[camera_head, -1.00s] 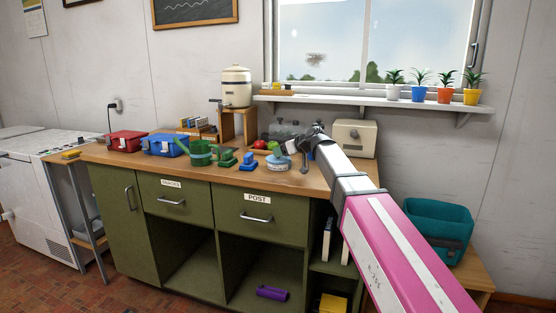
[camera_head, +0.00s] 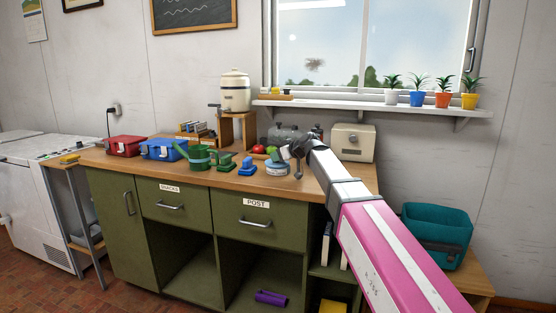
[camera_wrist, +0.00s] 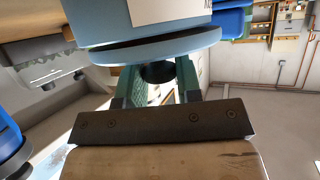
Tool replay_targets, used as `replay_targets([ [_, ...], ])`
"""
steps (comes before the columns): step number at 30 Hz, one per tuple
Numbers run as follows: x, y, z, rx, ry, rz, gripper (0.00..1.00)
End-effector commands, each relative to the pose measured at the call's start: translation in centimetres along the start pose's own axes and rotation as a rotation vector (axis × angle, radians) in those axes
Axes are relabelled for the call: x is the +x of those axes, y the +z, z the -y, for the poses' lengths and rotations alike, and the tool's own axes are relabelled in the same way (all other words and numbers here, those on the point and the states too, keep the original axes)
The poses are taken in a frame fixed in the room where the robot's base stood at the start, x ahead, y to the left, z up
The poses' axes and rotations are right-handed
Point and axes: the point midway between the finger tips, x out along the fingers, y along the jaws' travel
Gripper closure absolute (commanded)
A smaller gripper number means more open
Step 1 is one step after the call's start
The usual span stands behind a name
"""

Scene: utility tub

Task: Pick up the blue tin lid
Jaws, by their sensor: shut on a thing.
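The blue tin lid (camera_wrist: 150,48) is a flat pale-blue disc with a dark round knob (camera_wrist: 158,72). In the wrist view it lies against the pale-blue tin (camera_wrist: 120,18) with a white label. I cannot tell if there is a gap between lid and tin. My gripper (camera_wrist: 160,80) has green fingers on both sides of the knob and is shut on it. In the head view the tin (camera_head: 277,169) stands on the counter, with my gripper (camera_head: 285,154) just above it. The lid is small and partly hidden there.
A blue stamp-like object (camera_head: 247,166) and a green watering can (camera_head: 199,157) stand left of the tin on the wooden counter (camera_head: 225,181). A red apple (camera_head: 258,149) is behind. A cream box (camera_head: 353,143) stands at the right. Front counter edge is clear.

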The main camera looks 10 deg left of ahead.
Motion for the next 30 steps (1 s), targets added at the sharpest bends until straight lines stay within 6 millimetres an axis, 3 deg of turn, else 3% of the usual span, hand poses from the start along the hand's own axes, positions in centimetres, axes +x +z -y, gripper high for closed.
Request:
replay_targets([
  [9,-1.6,-3.5,-0.1,-0.002,0.000,-0.002,0.91],
  [21,1.1,-10.3,6.5,-0.002,-0.002,-0.001,0.91],
  [30,2.0,-12.7,8.8,0.000,-0.001,0.000,0.91],
])
